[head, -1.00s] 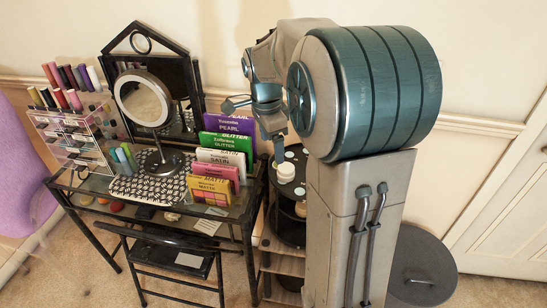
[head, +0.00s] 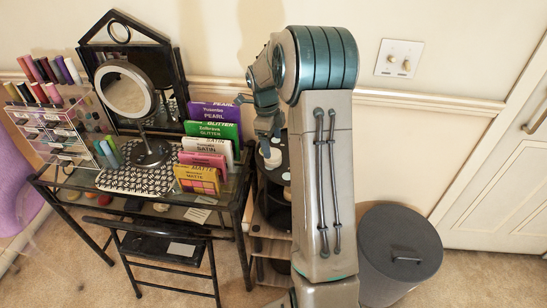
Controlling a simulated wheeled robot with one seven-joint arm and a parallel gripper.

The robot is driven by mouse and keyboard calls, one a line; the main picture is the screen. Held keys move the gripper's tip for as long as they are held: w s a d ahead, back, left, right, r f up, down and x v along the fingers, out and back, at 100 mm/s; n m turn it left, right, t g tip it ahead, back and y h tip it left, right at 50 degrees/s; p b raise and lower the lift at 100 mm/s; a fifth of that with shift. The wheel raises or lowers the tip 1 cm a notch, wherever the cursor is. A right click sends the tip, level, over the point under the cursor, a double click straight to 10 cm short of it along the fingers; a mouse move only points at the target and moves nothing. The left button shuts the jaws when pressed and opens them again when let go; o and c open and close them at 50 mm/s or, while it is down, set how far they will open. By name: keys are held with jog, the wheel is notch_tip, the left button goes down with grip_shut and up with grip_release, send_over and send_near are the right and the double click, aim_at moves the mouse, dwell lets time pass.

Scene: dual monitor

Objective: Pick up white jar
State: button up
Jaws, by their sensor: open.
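The white jar (head: 273,158) is small and round. It stands upright on the black round shelf (head: 272,208) to the right of the glass desk. My gripper (head: 267,147) is open and points down right over the jar, with its fingertips close to the jar's top. My gripper and arm partly hide the jar, and I cannot tell whether the fingers are around it or touch it.
The glass desk (head: 120,212) on the left holds a round mirror (head: 126,92), palette boxes (head: 200,160) close beside my gripper, and a bottle organizer (head: 58,125). A black chair (head: 165,250) stands in front. A grey lidded bin (head: 400,255) is on the right.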

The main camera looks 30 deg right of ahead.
aim_at(273, 153)
jog(key=shift+s+f+p, duration=0.15)
jog(key=shift+f+p, duration=0.1)
jog(key=shift+f, duration=1.2)
jog(key=shift+s+f+p, duration=0.15)
jog(key=shift+f+p, duration=0.1)
jog(key=shift+f, duration=1.15)
jog(key=c, duration=1.1)
